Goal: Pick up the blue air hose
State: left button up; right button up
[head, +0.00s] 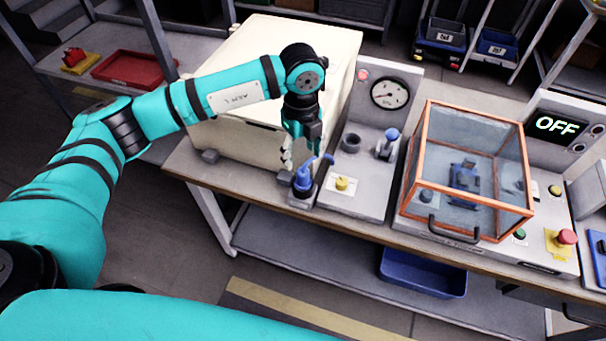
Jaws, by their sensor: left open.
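A small blue piece with a curved blue end, which looks like the blue air hose (303,179), stands upright in a dark holder at the table's front edge. My left gripper (298,158) points down just above it, open, with its fingers partly hiding the top of the blue piece. I cannot tell whether they touch. A second blue fitting (391,134) sits on the grey gauge panel (370,191) to the right. My right gripper is not in view.
A large cream box (240,142) stands close behind and left of my left gripper. A round gauge (390,93) and a yellow button (342,183) are on the panel. An orange-framed clear case (418,154) stands to the right, near a red button (567,237) and an "OFF" display (556,125).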

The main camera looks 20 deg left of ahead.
aim_at(303, 171)
pick_arm(q)
notch_tip(303, 171, down, 3)
jog(key=shift+w+f+p, duration=0.1)
jog(key=shift+f+p, duration=0.1)
jog(key=shift+p, duration=0.15)
jog(key=shift+d+f+p, duration=0.1)
jog(key=shift+f+p, duration=0.3)
jog(key=shift+f, duration=0.05)
notch_tip(303, 171, down, 4)
jog(key=shift+d+r+p, duration=0.1)
jog(key=shift+r+p, duration=0.05)
jog(key=shift+p, duration=0.65)
jog(key=shift+f, duration=0.4)
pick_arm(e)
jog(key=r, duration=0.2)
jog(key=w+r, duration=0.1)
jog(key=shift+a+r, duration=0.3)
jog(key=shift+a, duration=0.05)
pick_arm(q)
jog(key=shift+c, duration=0.4)
grip_shut()
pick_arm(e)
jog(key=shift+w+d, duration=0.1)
